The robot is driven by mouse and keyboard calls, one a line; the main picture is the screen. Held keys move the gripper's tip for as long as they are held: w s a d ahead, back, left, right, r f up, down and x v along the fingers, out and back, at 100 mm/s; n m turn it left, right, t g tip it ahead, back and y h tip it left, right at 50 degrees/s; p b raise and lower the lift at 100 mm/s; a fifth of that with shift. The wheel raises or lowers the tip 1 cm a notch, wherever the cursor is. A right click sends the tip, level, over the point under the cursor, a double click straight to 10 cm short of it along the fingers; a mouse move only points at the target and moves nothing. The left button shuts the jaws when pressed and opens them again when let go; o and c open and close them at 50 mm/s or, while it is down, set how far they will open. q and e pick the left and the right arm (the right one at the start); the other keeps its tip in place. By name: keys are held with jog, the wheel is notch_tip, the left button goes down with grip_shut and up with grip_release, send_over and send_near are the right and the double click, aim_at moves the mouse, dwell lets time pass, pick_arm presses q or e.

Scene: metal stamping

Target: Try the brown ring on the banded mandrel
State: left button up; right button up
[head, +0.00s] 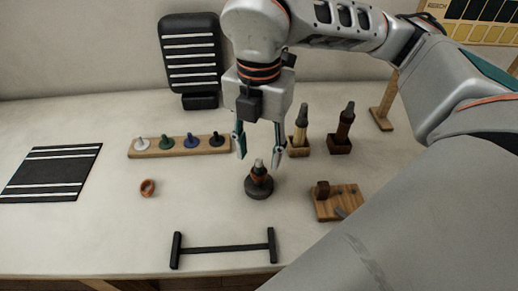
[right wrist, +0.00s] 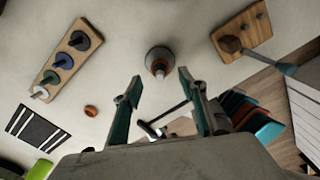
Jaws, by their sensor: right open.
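The brown ring (head: 147,187) lies on the pale table, left of the mandrel and apart from it. It also shows in the right wrist view (right wrist: 90,111). The banded mandrel (head: 259,182) stands upright on a round dark base, with orange-brown on its body and a grey tip. In the right wrist view the mandrel (right wrist: 159,62) shows beyond the fingertips. My right gripper (head: 260,158) is open and empty above the mandrel, its fingers pointing down on either side. In the right wrist view, nothing is between the fingers (right wrist: 159,80). My left gripper is not in view.
A wooden board (head: 178,146) with several coloured posts stands behind the ring. Two tools in wooden blocks (head: 299,146) stand behind right. A small wooden board (head: 338,204) is at right, a black bar stand (head: 225,248) in front, a striped mat (head: 50,173) far left.

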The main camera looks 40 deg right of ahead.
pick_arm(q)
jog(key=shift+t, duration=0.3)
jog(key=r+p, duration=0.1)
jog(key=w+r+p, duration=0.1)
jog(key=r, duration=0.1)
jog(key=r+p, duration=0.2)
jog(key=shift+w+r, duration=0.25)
pick_arm(e)
notch_tip(320, 180, up, 7)
jog(key=shift+r, duration=0.1)
